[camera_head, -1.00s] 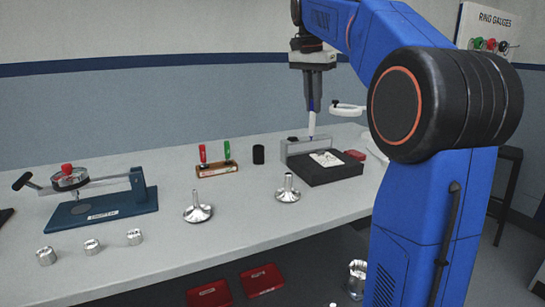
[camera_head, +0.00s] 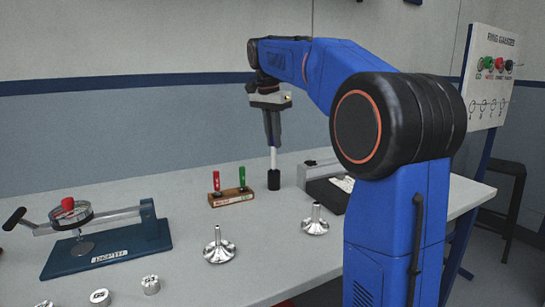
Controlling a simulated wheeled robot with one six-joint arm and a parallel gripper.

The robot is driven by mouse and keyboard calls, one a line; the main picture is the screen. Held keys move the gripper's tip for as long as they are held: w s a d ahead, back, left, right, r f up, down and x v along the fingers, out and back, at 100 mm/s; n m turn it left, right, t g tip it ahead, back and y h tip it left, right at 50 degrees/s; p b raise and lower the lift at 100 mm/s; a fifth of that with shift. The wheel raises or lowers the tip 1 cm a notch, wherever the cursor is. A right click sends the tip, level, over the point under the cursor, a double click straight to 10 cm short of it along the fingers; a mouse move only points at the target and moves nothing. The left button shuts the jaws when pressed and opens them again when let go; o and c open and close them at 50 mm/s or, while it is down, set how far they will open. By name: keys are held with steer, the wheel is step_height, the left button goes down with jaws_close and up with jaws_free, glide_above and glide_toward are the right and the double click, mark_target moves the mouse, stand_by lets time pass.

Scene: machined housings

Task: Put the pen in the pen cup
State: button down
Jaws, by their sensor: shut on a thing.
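A slim white pen (camera_head: 273,157) hangs upright below my gripper (camera_head: 272,140), which is shut on its upper part. The small black pen cup (camera_head: 273,180) stands on the bench directly below the pen in the picture. The pen's lower end meets the cup's rim in this view. I cannot tell whether the tip is inside the cup or just above or behind it.
A wooden stand with red and green handled gauges (camera_head: 231,197) is close left of the cup. A dark box with a grey block (camera_head: 325,185) stands to the right. Two shiny metal parts (camera_head: 219,249) (camera_head: 315,222) and a blue-based measuring fixture (camera_head: 108,249) are nearer.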

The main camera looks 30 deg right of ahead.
mark_target(275, 165)
steer(key=shift+f, duration=2.45)
steer(key=c, duration=1.8)
jaws_free()
steer(key=shift+o, duration=0.2)
step_height(275, 165, up, 12)
steer(key=a, duration=0.1)
steer(key=shift+s+a, duration=0.3)
steer(key=shift+s, duration=0.05)
